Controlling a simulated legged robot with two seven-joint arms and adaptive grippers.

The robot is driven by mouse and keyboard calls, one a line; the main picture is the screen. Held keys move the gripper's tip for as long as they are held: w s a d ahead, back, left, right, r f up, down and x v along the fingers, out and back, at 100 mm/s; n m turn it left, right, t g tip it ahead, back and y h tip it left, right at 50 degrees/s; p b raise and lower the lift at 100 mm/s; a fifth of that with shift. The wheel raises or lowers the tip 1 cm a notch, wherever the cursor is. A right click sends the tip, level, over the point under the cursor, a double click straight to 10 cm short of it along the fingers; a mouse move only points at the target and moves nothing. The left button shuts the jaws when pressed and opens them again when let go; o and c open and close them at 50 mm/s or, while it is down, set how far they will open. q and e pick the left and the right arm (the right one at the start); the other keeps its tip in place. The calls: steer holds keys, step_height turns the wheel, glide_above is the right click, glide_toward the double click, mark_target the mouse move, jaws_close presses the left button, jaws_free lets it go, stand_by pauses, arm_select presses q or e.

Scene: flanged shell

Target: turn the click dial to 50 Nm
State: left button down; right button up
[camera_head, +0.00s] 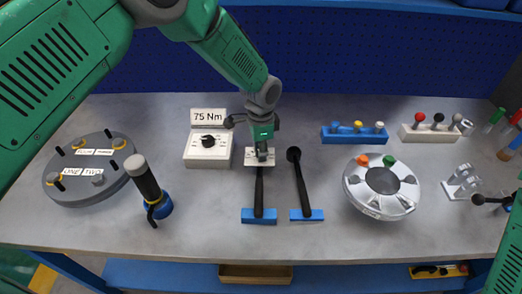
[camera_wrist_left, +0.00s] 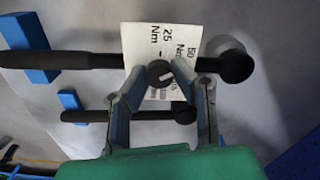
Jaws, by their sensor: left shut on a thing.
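The click dial (camera_wrist_left: 160,72) is a dark round knob with a pale mark, on a white scale card (camera_wrist_left: 137,42) with 25 Nm and 50 Nm printed on it. The card sits across a black torque wrench (camera_wrist_left: 80,60), which also shows in the head view (camera_head: 258,195). My left gripper (camera_wrist_left: 160,70) has its fingertips closed on the dial from both sides; it also shows in the head view (camera_head: 262,155), where it hides the dial. I cannot tell which value the mark points at. My right gripper is not in view.
A second black wrench (camera_head: 299,185) lies close on the right. A white box with a black knob (camera_head: 208,141) carries a 75 Nm sign (camera_head: 208,116). A grey flanged disc (camera_head: 112,182), a dark upright tool (camera_head: 147,183) and a pale round shell (camera_head: 402,200) stand around.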

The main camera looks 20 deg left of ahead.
arm_select(q)
steer(key=c, duration=1.3)
jaws_free()
steer(key=shift+c, duration=0.2)
step_height(320, 180, up, 12)
steer(key=shift+f, duration=0.1)
